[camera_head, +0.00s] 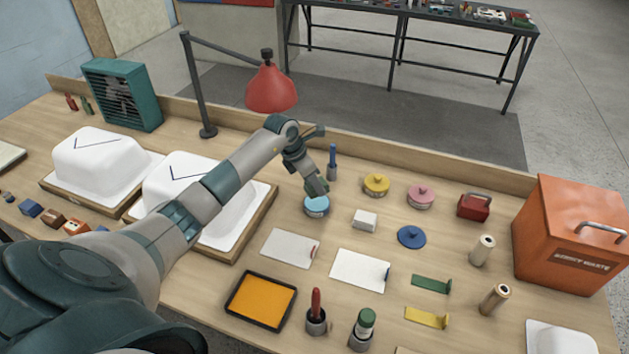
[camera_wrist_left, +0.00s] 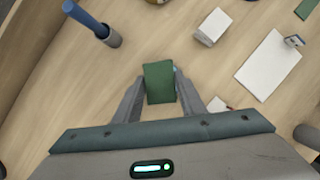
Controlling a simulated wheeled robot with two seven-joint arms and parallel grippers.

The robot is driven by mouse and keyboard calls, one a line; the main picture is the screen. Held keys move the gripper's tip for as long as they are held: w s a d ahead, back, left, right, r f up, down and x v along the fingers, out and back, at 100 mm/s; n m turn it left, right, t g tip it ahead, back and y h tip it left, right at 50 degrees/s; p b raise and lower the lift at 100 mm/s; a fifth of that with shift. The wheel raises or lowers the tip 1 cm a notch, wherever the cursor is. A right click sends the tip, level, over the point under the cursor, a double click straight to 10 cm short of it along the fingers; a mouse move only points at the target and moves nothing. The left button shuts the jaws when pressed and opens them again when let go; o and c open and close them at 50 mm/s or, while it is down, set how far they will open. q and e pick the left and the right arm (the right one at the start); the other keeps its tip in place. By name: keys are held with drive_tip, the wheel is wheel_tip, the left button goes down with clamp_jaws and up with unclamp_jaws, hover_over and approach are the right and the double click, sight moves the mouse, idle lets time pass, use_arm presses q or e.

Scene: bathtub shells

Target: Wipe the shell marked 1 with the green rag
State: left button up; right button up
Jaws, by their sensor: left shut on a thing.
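My left gripper (camera_head: 317,188) is over the workbench, just above a light-blue round tin (camera_head: 316,206). In the left wrist view its fingers (camera_wrist_left: 160,92) are shut on a folded dark green cloth, the green rag (camera_wrist_left: 159,80). Two white shells lie upside down on wooden bases at the left: one farther left (camera_head: 95,165) and one nearer my arm (camera_head: 178,168). Each has a dark angled line on top. I cannot read a number 1 on either. My forearm hides part of the nearer shell. My right gripper is not in view.
A red lamp (camera_head: 271,88) stands behind my arm and a teal fan (camera_head: 122,95) at the back left. A blue-handled tool (camera_head: 333,158), white block (camera_head: 365,220), yellow tin (camera_head: 376,184) and orange tray (camera_head: 262,300) surround the gripper. An orange bin (camera_head: 568,235) is at right.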

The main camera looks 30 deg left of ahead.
sight(315, 194)
use_arm(q)
drive_tip(key=shift+f+b, duration=0.9)
drive_tip(key=shift+f, duration=1.1)
drive_tip(key=shift+f+b, duration=0.45)
drive_tip(key=shift+f, duration=0.1)
drive_tip(key=shift+r, duration=0.15)
drive_tip(key=shift+r+p, duration=1.95)
drive_tip(key=shift+r, duration=1.45)
drive_tip(key=shift+s, duration=0.1)
